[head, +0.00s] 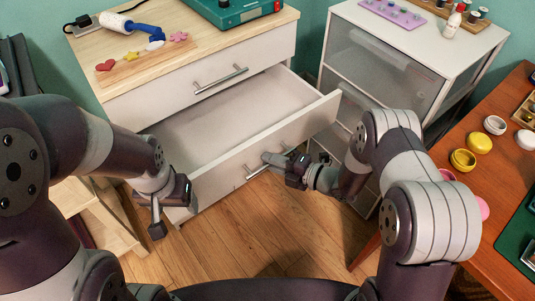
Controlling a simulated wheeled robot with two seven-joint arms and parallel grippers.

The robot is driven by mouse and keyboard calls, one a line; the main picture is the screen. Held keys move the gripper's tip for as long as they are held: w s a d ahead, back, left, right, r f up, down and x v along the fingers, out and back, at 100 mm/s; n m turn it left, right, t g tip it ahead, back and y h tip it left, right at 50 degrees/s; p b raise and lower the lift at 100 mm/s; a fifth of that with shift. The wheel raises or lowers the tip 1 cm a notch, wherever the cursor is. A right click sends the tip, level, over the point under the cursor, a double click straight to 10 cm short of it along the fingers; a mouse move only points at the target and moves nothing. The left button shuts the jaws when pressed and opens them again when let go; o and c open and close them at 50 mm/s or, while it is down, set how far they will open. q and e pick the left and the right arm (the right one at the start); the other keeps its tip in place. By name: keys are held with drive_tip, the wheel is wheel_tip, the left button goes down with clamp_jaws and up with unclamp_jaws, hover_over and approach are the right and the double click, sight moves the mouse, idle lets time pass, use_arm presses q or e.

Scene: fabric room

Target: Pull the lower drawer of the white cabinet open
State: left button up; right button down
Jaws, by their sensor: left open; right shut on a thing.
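The white cabinet (130,105) with a wooden top stands at the centre left. Its upper drawer (275,50) is closed and has a metal bar handle (220,80). Its lower drawer (225,176) stands pulled well out, and its inside (215,115) looks empty. My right gripper (276,162) is shut on the lower drawer's bar handle (256,172) at the front panel; my fingers hide part of the handle. My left gripper (168,214) is open and empty, beside the left end of the drawer front.
A grey-white drawer unit (395,70) stands to the right of the cabinet. A wooden table (490,200) with small jars is at the far right. A light wooden shelf (90,210) stands at the left. Bare wooden floor (235,240) lies in front of the drawer.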

drive_tip(key=shift+s+d, duration=0.65)
drive_tip(key=shift+s, duration=0.2)
drive_tip(key=c, duration=1.4)
unclamp_jaws()
drive_tip(key=shift+c, duration=0.2)
